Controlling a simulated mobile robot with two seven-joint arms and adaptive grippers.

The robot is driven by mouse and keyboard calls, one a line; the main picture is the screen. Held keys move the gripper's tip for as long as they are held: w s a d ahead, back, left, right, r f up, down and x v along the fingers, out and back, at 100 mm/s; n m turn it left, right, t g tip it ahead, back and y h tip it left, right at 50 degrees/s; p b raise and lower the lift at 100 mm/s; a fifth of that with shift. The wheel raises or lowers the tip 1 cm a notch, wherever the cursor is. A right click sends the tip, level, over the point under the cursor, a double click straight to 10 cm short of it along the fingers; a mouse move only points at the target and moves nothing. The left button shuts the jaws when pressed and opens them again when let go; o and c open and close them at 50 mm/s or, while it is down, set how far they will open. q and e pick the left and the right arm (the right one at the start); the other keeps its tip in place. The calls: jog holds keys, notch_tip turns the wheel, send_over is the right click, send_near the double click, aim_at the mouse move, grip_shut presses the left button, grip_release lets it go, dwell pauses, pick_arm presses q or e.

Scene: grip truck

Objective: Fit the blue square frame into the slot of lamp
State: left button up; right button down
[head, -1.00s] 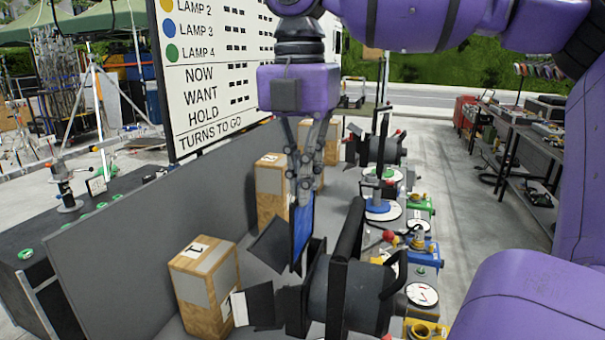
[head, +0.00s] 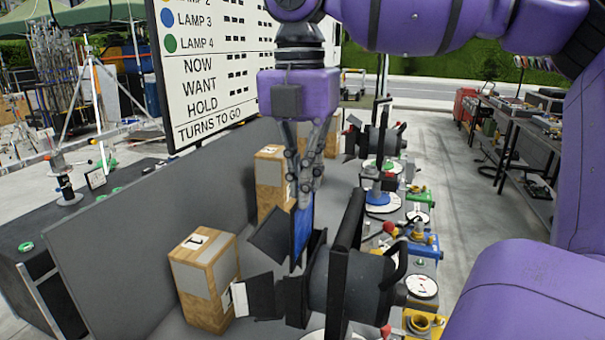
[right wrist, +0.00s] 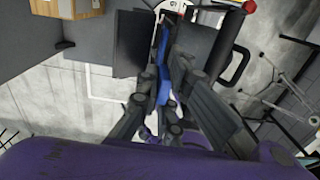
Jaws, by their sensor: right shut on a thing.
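My right gripper (head: 304,188) points down in the head view, its fingers shut on the top of the blue square frame (head: 302,232). The frame hangs upright and nearly edge-on at the front of the nearest black lamp (head: 355,280), beside its open flaps. Its lower edge is hidden behind the lamp's front, so I cannot tell whether it sits in the slot. In the right wrist view the blue frame (right wrist: 163,68) runs between the fingers (right wrist: 160,100), close to the lamp's dark flap. My left gripper is not in view.
Wooden blocks, one marked 1 (head: 203,280), stand left of the lamp along a grey wall (head: 150,235). A second lamp (head: 375,140) stands farther back. Coloured dial stations (head: 422,248) line the right side. A lettered board (head: 215,75) stands behind.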

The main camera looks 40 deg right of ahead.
aim_at(303, 237)
jog(key=shift+f, duration=2.45)
jog(key=shift+f+b, duration=0.4)
jog(key=shift+f, duration=2.2)
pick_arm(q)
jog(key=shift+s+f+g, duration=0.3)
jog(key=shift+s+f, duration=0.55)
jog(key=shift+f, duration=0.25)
pick_arm(e)
jog(key=c, duration=1.8)
grip_release()
jog(key=shift+c, duration=0.2)
notch_tip(303, 237, up, 12)
jog(key=shift+w+a+r, duration=0.1)
jog(key=shift+w, duration=0.05)
